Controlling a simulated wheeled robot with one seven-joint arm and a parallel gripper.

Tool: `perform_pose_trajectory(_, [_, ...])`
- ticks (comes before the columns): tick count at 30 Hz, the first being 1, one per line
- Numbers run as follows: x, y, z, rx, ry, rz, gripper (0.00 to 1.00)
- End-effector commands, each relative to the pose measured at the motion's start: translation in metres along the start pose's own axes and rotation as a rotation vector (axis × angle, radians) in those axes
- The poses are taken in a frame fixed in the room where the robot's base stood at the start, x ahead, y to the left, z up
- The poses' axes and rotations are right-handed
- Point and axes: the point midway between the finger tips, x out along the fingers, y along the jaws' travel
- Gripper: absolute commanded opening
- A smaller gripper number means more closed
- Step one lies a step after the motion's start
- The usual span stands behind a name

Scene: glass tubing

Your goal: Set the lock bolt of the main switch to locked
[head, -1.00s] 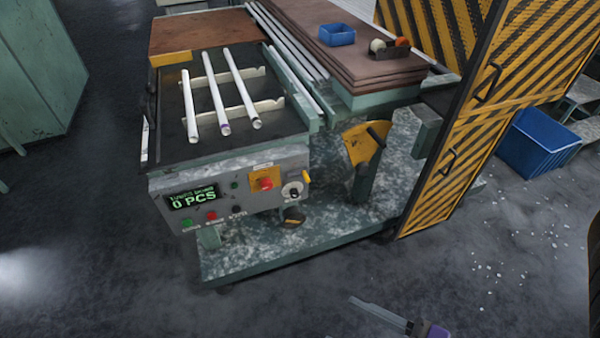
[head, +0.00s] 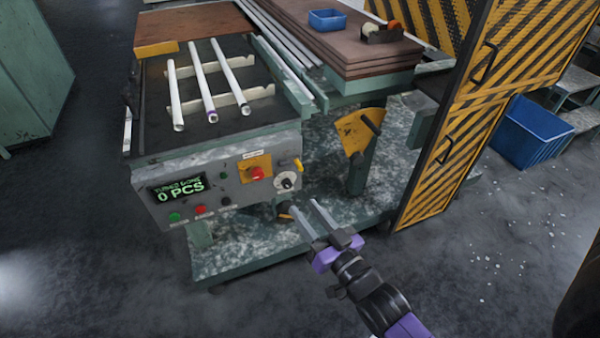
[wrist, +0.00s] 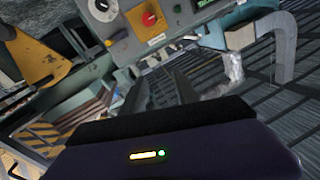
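The main switch (head: 285,181) is a pale round dial with a dark centre at the right end of the grey control panel (head: 232,188). A small yellow piece, apparently the lock bolt (head: 298,166), sits at the panel's right edge just above the dial. In the wrist view, the dial (wrist: 102,7) is at the top edge and a small yellow piece (wrist: 108,43) shows below it. My gripper (head: 303,206) is open and empty, its two fingers apart, just below and in front of the dial. The bolt's exact setting is too small to tell.
A red button on a yellow plate (head: 256,173) is left of the dial. A display reading 0 PCS (head: 178,189) is farther left. Glass tubes (head: 205,85) lie on the machine bed. A yellow quadrant with a lever (head: 358,132) and a striped panel (head: 440,165) stand right.

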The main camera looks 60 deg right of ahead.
Motion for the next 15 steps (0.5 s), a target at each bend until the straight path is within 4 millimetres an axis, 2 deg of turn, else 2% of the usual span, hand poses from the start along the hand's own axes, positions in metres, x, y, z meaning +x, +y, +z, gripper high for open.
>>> perform_pose_trajectory(1, [0.023,0.017,0.007,0.045,0.026,0.03,0.36])
perform_pose_trajectory(3, [0.048,0.037,0.012,0.12,0.047,0.063,0.36])
perform_pose_trajectory(9, [0.106,0.089,0.025,0.358,0.093,0.138,0.36])
perform_pose_trajectory(12, [0.12,0.105,0.039,0.49,0.088,0.163,0.36])
perform_pose_trajectory(15, [0.119,0.112,0.058,0.596,0.065,0.182,0.36])
